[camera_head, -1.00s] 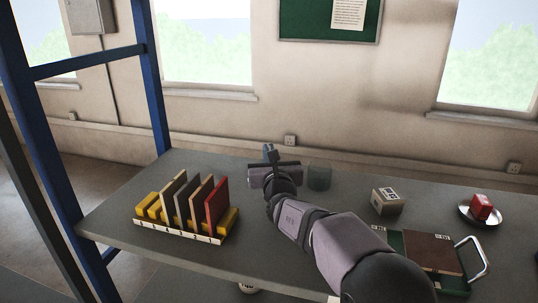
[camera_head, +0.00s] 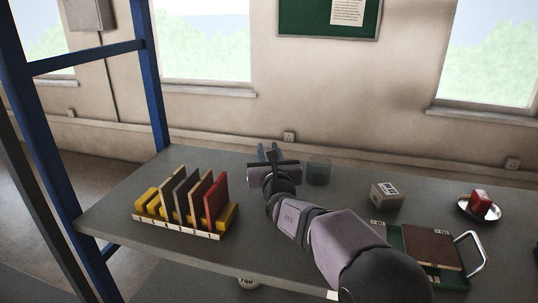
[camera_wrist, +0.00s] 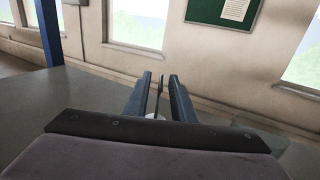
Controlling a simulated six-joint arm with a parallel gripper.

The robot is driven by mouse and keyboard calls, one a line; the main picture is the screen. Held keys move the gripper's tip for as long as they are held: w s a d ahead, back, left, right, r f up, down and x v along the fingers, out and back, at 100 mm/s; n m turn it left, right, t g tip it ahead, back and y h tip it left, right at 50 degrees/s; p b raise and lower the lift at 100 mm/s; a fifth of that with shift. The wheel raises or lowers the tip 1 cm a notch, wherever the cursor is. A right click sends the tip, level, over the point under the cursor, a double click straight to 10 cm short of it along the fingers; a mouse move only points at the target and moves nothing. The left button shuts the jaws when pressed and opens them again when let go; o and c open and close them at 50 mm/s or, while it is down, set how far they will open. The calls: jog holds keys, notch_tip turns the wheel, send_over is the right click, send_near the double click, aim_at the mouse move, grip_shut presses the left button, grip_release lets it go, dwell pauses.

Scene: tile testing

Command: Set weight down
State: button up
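In the wrist view the gripper (camera_wrist: 162,78) points away from me, with a thin grey upright stem (camera_wrist: 158,98) between the fingers and clear of both. A small pale round part, likely the weight's body (camera_wrist: 155,116), shows at the foot of the stem. Its lower part is hidden by the gripper. In the head view my gripper hides the weight.
A yellow rack (camera_head: 150,203) with several upright tiles is at the left. A light box (camera_head: 386,196), a dish (camera_head: 465,205) with a red block (camera_head: 481,201), and a green tray (camera_head: 455,281) with a brown tile (camera_head: 432,247) are at the right.

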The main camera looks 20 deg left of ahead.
jog(key=shift+r, duration=0.2)
jog(key=shift+s+d+f, duration=0.1)
jog(key=shift+s+d, duration=0.05)
jog(key=shift+s, duration=0.25)
jog(key=b+v, duration=0.3)
jog(key=v, duration=0.8)
jog(key=shift+s, duration=0.1)
